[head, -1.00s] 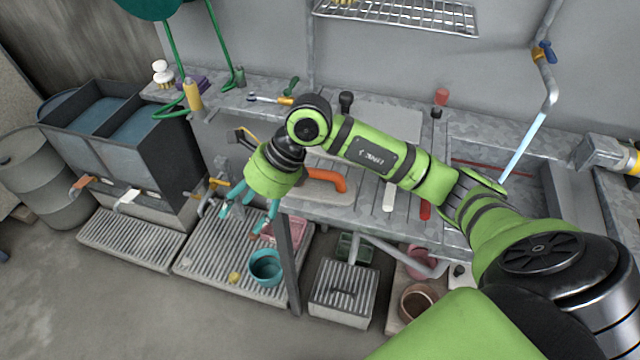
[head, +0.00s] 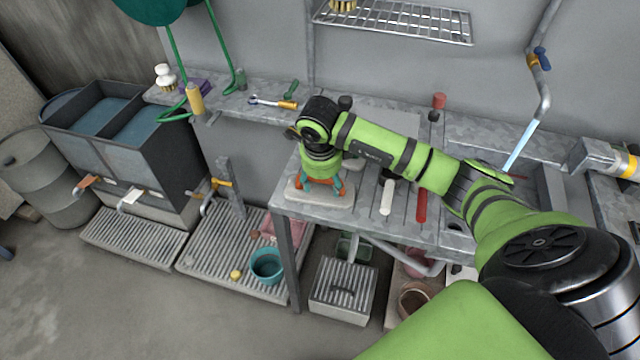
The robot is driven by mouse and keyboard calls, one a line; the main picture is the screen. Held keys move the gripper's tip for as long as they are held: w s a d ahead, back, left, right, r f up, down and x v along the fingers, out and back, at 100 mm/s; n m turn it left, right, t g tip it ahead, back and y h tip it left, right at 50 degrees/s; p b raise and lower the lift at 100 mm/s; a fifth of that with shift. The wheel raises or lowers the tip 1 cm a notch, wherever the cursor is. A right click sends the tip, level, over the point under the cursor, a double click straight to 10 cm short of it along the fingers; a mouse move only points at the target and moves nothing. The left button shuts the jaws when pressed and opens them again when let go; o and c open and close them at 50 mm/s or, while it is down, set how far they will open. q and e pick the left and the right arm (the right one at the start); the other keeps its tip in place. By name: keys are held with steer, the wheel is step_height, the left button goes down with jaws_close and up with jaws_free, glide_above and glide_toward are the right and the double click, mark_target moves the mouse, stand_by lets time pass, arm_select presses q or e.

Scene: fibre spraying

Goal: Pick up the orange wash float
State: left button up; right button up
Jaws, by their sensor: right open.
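The orange wash float (head: 322,202) lies on the left end of the metal worktop. Its pale base shows at the front, and parts of its orange handle show around my fingers. My right gripper (head: 320,186) points down over the float with its teal fingers open, spread to either side of the handle. The gripper hides most of the handle, and I cannot tell whether the fingers touch it. My left gripper is not in view.
A white-handled tool (head: 387,197) and a red-handled tool (head: 421,206) lie on the worktop (head: 362,215) right of the float. A sink is further right. A teal bucket (head: 266,268) stands on the floor grating. A wire shelf (head: 395,22) hangs on the wall above.

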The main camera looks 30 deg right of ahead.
jaws_close()
stand_by(0.3)
